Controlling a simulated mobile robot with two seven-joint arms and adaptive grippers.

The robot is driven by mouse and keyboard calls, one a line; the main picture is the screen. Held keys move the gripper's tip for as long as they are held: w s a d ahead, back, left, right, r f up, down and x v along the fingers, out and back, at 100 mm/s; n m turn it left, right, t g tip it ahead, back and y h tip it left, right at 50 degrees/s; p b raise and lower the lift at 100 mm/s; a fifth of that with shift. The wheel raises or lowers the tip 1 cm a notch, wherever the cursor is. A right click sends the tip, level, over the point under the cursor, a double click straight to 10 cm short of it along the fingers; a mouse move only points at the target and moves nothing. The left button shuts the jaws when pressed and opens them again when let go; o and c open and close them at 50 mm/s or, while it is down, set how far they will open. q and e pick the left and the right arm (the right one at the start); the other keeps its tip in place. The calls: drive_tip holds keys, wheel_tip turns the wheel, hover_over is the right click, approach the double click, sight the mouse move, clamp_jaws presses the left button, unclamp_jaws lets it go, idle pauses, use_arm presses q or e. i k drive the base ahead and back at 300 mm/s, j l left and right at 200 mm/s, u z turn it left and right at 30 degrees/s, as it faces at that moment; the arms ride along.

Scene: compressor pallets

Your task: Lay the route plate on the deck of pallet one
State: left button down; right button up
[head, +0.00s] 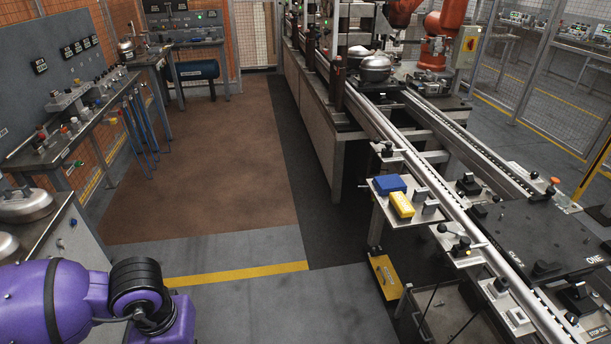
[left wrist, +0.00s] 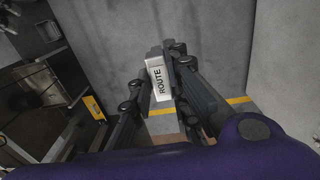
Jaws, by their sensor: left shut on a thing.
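The route plate (left wrist: 161,84) is a pale plate with the dark word "ROUTE", seen in the left wrist view. My left gripper (left wrist: 163,65) is shut on it, with dark fingers on both sides. In the head view my purple left arm comes in at the lower left, and its gripper and the plate are out of that view. The deck of pallet one (head: 540,238) is a dark flat plate marked "ONE" on the conveyor at the right, well away from my left arm. My right gripper is in neither view.
A side shelf (head: 381,207) by the conveyor carries a blue block (head: 389,184) and a yellow block (head: 401,204). Small fixtures line the rail near the pallet. A bench (head: 50,235) with metal domes stands at the left. The floor between is clear.

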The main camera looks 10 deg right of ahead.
sight(533, 242)
drive_tip(key=i+j+z, duration=0.1)
drive_tip(key=i+z, duration=0.15)
drive_tip(key=i, duration=1.15)
drive_tip(key=i+z, duration=0.15)
drive_tip(key=z, duration=0.25)
drive_tip(key=i+z, duration=0.1)
drive_tip(key=z, duration=0.35)
drive_tip(key=i+j+z, duration=0.1)
drive_tip(key=z, duration=1.8)
